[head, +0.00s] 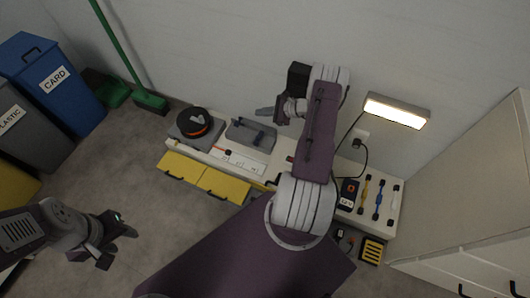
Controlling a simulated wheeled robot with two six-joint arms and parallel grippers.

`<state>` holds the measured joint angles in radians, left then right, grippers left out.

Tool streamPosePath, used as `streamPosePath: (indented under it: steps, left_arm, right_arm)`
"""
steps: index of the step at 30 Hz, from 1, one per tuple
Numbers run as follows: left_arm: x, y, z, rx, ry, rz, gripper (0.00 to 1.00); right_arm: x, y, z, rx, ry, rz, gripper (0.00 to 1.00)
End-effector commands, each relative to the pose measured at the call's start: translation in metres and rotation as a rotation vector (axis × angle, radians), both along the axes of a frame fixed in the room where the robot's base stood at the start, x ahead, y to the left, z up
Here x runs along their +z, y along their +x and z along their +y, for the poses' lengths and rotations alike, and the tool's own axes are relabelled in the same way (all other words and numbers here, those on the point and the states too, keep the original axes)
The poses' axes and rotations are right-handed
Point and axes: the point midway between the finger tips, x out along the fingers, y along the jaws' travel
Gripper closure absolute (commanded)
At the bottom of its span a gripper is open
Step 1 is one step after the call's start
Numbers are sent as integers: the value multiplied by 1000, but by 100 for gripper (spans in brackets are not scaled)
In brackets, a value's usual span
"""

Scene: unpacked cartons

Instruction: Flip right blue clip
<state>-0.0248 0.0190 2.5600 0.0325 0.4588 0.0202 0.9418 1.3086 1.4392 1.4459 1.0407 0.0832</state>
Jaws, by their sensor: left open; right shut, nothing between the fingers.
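A slim blue piece (378,200) with dark ends lies on the right part of the white bench. It stands between a yellow piece (363,194) and a white piece (392,203) of similar shape. It is too small to tell whether it is a clip or how it is turned. My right gripper (264,111) is shut and empty, pointing left above the back of the bench, well away from the blue piece. My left gripper (117,245) is open and empty over the floor at the lower left. My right arm hides the middle of the bench.
The bench (181,146) bears a round black-and-orange thing (193,123), a grey tray (251,136) and a black device (349,190). A lit lamp (396,112) overhangs its right end. Yellow drawers (225,184) are in front. A cabinet (470,200) stands right, bins (50,80) left.

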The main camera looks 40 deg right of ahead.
Motion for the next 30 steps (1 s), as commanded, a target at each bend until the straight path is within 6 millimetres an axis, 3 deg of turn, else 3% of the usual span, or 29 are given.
streamPosePath:
  steps: [1, 3, 6, 8, 11, 23, 30]
  left_arm:
    - [-35, 0, 0, 0, 0, 0, 56]
    - [-54, 0, 0, 0, 0, 0, 56]
    - [-76, 0, 0, 0, 0, 0, 56]
    - [-84, 0, 0, 0, 0, 0, 56]
    - [-91, 0, 0, 0, 0, 0, 56]
    - [-90, 0, 0, 0, 0, 0, 56]
    - [-115, 0, 0, 0, 0, 0, 56]
  right_arm:
    - [-53, -16, -12, -48, 28, 18, 100]
    - [-93, -37, -22, -102, 63, 41, 100]
    - [-137, -64, -29, -168, 112, 68, 100]
    - [-153, -74, -33, -197, 130, 77, 100]
    - [-163, -84, -40, -227, 139, 80, 100]
    - [-161, -85, -44, -234, 137, 79, 100]
    - [-185, -58, -32, -231, 137, 79, 100]
